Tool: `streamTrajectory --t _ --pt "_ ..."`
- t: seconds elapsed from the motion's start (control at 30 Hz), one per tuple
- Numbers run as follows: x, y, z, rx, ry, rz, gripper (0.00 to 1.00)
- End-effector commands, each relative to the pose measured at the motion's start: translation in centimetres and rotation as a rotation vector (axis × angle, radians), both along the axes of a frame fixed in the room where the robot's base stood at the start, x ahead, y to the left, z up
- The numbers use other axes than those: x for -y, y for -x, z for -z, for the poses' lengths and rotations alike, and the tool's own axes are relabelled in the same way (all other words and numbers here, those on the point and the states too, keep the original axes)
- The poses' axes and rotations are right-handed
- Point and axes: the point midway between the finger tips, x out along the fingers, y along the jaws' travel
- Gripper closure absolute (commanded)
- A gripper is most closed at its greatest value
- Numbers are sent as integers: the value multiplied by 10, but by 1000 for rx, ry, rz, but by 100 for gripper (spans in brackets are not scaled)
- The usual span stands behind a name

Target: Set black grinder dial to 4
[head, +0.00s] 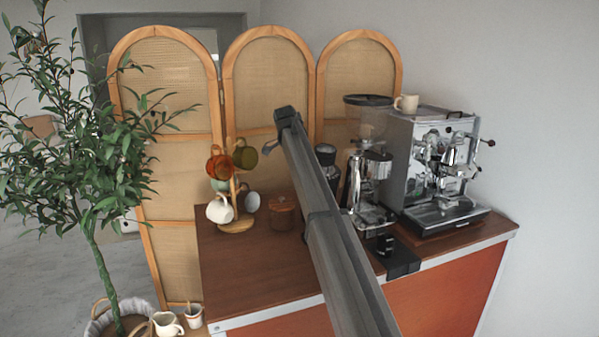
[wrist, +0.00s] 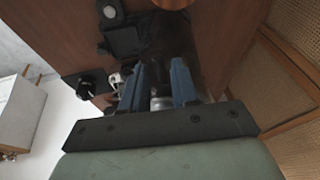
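My gripper (wrist: 157,72) has its two blue fingers spread apart in the wrist view. A dark body with a silvery part (wrist: 160,103) shows between and beyond them; contact cannot be told.
The espresso machine (head: 440,165) stands at the right with a cup (head: 406,103) on top. A mug tree (head: 236,222) and a round wooden jar (head: 283,212) stand left of my arm. A black tamping mat (head: 404,262) lies at the counter's front edge. A folding screen (head: 270,80) stands behind.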

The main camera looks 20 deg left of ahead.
Motion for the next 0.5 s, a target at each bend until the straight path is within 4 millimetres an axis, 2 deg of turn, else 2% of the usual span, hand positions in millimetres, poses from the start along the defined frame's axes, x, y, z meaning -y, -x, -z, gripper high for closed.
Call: streamTrajectory --t 0.1,0.37,0.5 --pt "0 0 0 0 0 -1 60" --pt "0 0 -1 -1 0 -1 60" --pt "-2 3 -11 1 0 -1 60"
